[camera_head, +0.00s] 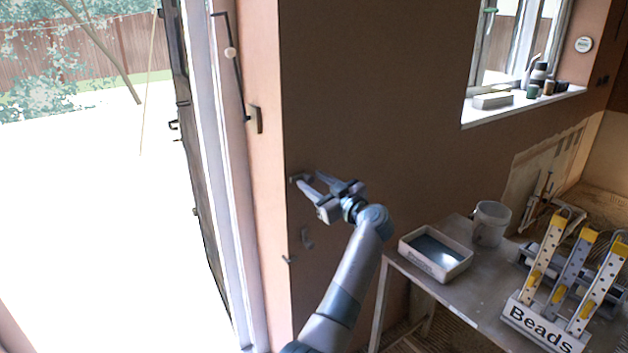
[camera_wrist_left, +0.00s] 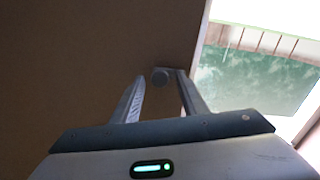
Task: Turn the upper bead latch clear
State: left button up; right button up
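A small latch (camera_head: 295,178) sits on the brown plaster wall close to its left corner. I cannot tell whether either finger touches the knob. Lower on the same wall are a dark hook-like fitting (camera_head: 307,238) and a smaller one (camera_head: 289,260). My right gripper is not in view.
An open doorway lies left of the wall corner, with a dark fitting (camera_head: 255,119) on its reveal. A window sill (camera_head: 520,106) holds small items.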

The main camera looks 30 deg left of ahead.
pick_arm(q)
jog(key=shift+a, duration=0.1)
grip_shut()
dwell(0.3)
